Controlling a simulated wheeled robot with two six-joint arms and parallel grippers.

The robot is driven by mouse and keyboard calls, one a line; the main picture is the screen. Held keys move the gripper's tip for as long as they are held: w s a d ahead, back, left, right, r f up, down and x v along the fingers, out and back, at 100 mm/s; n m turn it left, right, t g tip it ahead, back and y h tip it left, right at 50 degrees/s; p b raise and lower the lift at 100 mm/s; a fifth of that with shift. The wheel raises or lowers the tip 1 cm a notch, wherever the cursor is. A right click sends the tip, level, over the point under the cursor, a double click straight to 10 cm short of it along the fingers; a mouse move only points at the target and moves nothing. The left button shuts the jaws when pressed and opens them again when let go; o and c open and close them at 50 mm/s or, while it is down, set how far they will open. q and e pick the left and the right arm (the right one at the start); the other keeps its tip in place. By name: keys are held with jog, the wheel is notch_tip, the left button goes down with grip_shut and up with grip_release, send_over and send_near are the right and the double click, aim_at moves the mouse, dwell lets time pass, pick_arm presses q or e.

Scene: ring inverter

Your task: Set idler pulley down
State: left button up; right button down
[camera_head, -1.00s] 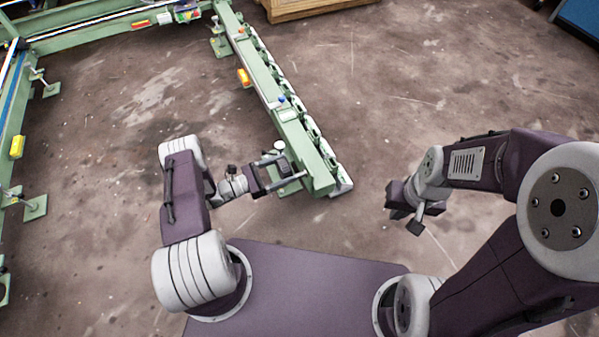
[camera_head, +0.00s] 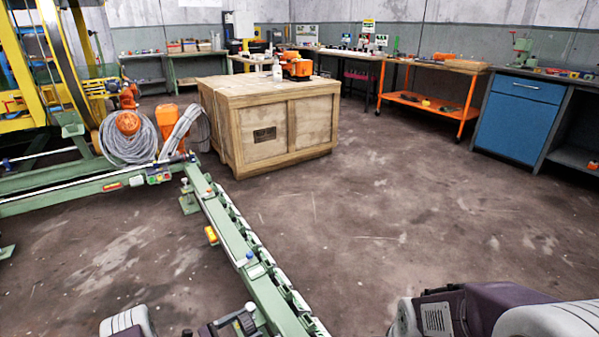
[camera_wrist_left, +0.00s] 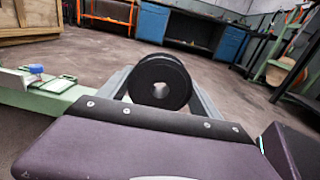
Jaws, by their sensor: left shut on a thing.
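The idler pulley (camera_wrist_left: 146,88) is a black round wheel with a pale hole in its middle. In the left wrist view it sits between the two grey fingers of my left gripper (camera_wrist_left: 160,84), which is shut on it. In the head view the left gripper (camera_head: 238,322) shows only partly at the bottom edge, beside the near end of the green rail (camera_head: 226,237). The pulley is too small and cut off there to make out clearly. My right gripper is out of view; only part of my right arm shows at the lower right.
A large wooden crate (camera_head: 268,125) stands beyond the rail, with an orange tool (camera_head: 297,68) on top. An orange wheeled table (camera_head: 428,98) and a blue cabinet (camera_head: 514,115) line the back. Cable coils (camera_head: 128,140) lie at left. Open floor spreads right of the rail.

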pick_arm(q)
jog(key=s+a+r+n+t+y+p, duration=0.1)
jog(key=a+r+p, duration=0.4)
jog(key=r, duration=0.9)
jog(key=s+d+r+m+g+h, duration=0.1)
jog(key=s+d+r, duration=0.3)
jog(key=s+r, duration=0.35)
notch_tip(320, 180, up, 32)
jog(key=p, duration=3.8)
jog(key=shift+s+a, duration=0.3)
